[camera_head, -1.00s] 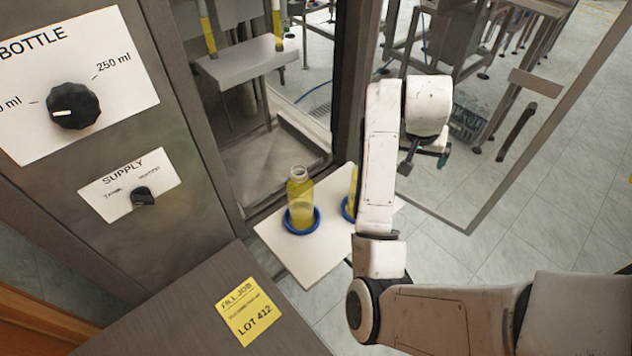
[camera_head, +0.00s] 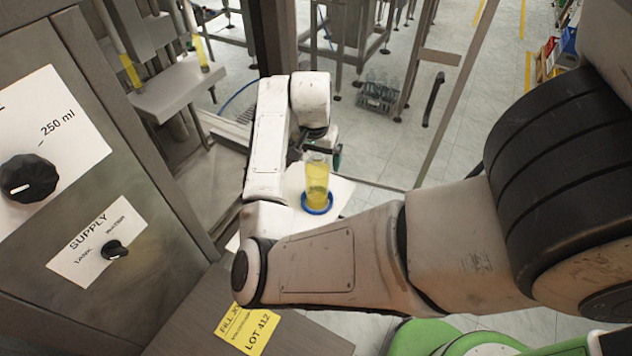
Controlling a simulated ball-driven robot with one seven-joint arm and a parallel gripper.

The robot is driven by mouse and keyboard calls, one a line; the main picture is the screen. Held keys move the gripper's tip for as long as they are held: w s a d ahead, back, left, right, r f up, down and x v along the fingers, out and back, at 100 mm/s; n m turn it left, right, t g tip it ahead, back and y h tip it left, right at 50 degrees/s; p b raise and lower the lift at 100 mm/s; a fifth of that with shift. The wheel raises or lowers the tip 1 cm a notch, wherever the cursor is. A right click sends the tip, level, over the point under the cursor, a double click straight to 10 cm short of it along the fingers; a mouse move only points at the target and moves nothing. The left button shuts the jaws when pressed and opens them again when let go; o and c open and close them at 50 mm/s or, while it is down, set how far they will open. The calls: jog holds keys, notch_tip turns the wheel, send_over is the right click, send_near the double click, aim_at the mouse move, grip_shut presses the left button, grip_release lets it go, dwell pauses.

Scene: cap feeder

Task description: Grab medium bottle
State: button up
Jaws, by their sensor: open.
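A clear bottle of yellow liquid (camera_head: 317,184) stands upright in a blue ring (camera_head: 318,209) on a white shelf (camera_head: 341,190). My gripper (camera_head: 322,150) is open at the bottle's top, in front of or just above its neck in the picture. I cannot tell whether it touches the bottle. My forearm covers the left part of the shelf, so no second bottle shows there now. Nothing in the picture marks which bottle is the medium one.
A metal panel with a bottle-size knob (camera_head: 28,178) and a supply knob (camera_head: 115,250) stands at left. An open door frame (camera_head: 447,100) is beyond the shelf. A yellow note (camera_head: 248,329) lies on the counter (camera_head: 300,338).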

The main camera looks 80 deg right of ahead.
aim_at(317, 180)
jog(key=shift+d+f+p, duration=0.25)
jog(key=shift+f+p, duration=0.1)
jog(key=shift+f, duration=0.9)
jog(key=shift+d+f+p, duration=0.2)
jog(key=shift+f+p, duration=0.1)
jog(key=shift+f, duration=0.95)
grip_shut()
